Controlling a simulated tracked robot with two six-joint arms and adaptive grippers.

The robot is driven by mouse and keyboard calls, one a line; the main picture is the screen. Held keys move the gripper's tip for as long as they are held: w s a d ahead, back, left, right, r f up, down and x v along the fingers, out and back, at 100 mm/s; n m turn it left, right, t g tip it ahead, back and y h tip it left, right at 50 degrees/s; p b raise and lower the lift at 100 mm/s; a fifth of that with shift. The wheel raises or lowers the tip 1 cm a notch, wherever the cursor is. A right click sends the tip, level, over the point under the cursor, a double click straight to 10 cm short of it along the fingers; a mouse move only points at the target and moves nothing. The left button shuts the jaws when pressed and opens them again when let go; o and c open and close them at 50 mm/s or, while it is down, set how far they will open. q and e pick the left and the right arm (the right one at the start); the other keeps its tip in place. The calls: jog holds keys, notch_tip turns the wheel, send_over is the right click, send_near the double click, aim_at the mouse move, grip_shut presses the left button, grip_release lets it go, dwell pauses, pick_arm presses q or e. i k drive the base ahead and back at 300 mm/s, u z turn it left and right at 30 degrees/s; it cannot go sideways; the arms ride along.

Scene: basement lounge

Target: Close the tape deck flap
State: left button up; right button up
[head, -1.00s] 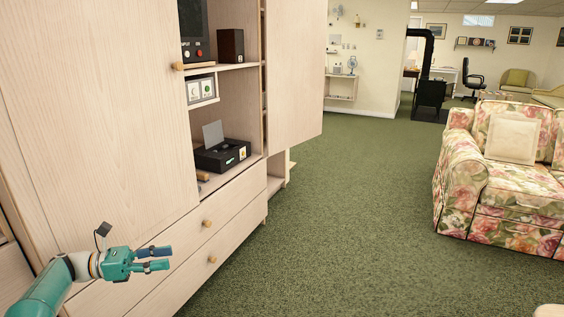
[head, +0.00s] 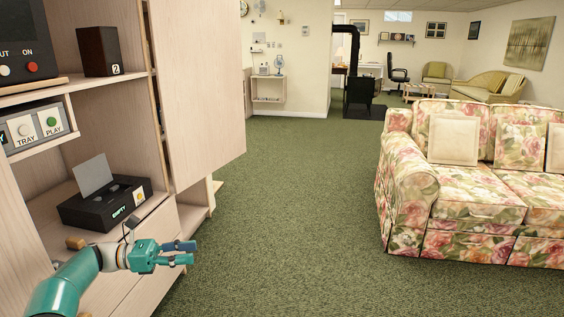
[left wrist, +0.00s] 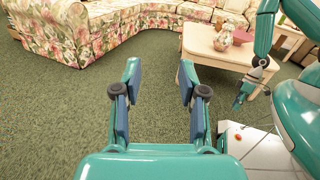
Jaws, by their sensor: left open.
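The black tape deck (head: 78,214) sits on a shelf of the pale wood cabinet in the head view, with a green label on its front. Its grey flap (head: 93,176) stands up, tilted, above the deck, so it is open. My left gripper (head: 190,253) is in front of the cabinet, right of the deck and lower in the picture, apart from it. In the left wrist view the same gripper (left wrist: 159,72) is open and empty above the carpet. My right gripper (left wrist: 240,100) shows small at the right of that view; its jaws are too small to judge.
An open cabinet door (head: 200,85) juts out beyond the deck. A panel with TRAY and PLAY buttons (head: 38,130) and a dark speaker (head: 103,50) are on shelves above. A floral sofa (head: 470,190) stands right. Green carpet between is clear. A low table (left wrist: 225,50) shows behind.

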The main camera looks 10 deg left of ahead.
aim_at(92, 175)
jog(key=z, duration=0.05)
jog(key=i, duration=1.35)
jog(key=u, duration=0.4)
jog(key=i, duration=1.3)
jog(key=u, duration=1.35)
jog(key=i, duration=1.1)
jog(key=u, duration=0.7)
